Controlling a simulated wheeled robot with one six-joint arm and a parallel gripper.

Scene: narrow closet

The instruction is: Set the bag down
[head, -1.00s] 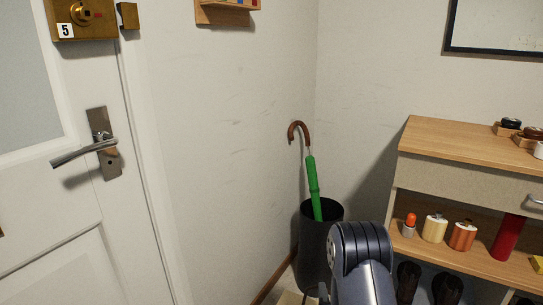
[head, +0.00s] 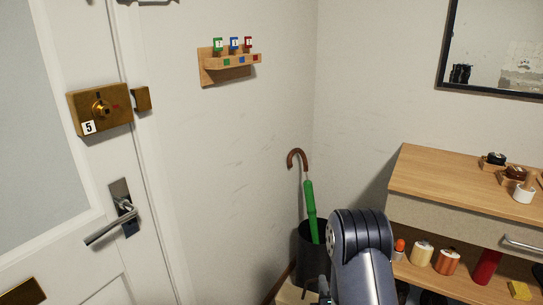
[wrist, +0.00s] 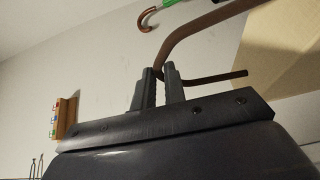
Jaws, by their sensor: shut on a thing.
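In the wrist view my gripper (wrist: 159,76) is shut on a thin brown curved handle (wrist: 190,32), which passes between the fingertips. A plain tan surface (wrist: 268,62) at the right of that view, beside the handle, looks like the side of the bag. Its base and whatever is under it are out of view, so I cannot tell whether it touches the floor. In the head view my arm hides the area at the bottom middle, and the bag cannot be clearly made out.
A dark umbrella stand (head: 308,243) holding a green umbrella (head: 310,205) is in the corner. A wooden cabinet (head: 430,178) with shelves stands at the right. A white door (head: 65,240) is at the left. A key rack (head: 228,67) hangs on the wall.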

